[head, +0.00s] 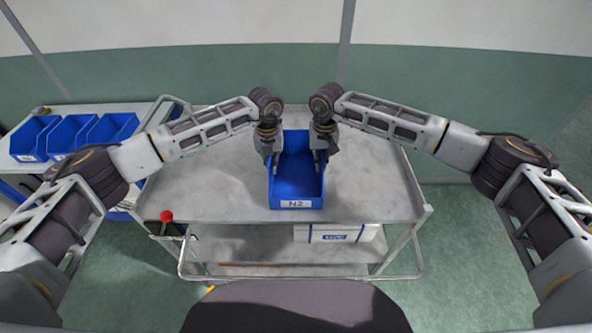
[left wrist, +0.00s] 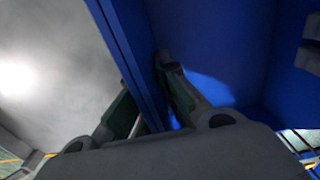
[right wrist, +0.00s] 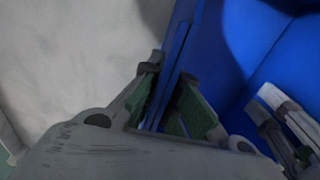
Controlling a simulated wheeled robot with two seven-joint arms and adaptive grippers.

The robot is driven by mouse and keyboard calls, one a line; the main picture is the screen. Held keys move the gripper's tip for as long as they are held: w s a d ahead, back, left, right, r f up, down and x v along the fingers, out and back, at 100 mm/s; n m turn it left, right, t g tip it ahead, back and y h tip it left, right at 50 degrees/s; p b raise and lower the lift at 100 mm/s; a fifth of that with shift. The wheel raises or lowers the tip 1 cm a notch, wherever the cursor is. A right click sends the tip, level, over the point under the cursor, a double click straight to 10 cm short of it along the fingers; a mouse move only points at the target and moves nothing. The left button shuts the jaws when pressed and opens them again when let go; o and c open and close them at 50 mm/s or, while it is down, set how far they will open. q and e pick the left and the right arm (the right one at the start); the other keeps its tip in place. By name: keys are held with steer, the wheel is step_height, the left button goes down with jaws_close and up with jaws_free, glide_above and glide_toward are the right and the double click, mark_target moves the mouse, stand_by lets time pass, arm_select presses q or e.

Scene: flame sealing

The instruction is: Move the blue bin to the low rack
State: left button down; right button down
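The blue bin (head: 296,178), with a white N2 label on its front, is upright over the top of the grey cart (head: 220,190); I cannot tell whether it touches the surface. My left gripper (head: 271,158) is at its left wall, with one finger inside and one outside, closed on the wall. The left wrist view shows this wall (left wrist: 128,50) between the fingers. My right gripper (head: 321,158) is closed the same way on the right wall, which shows in the right wrist view (right wrist: 178,50). A low rack (head: 150,107) stands at the left, partly hidden by my left arm.
Several blue bins (head: 72,134) stand side by side on the rack. A white box (head: 338,233) lies on the cart's lower shelf. A red knob (head: 166,216) stands at the cart's front left corner. The cart top is clear around the bin.

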mark_target(271, 157)
arm_select(q)
steer(key=shift+r, duration=0.25)
arm_select(e)
steer(key=shift+r, duration=0.3)
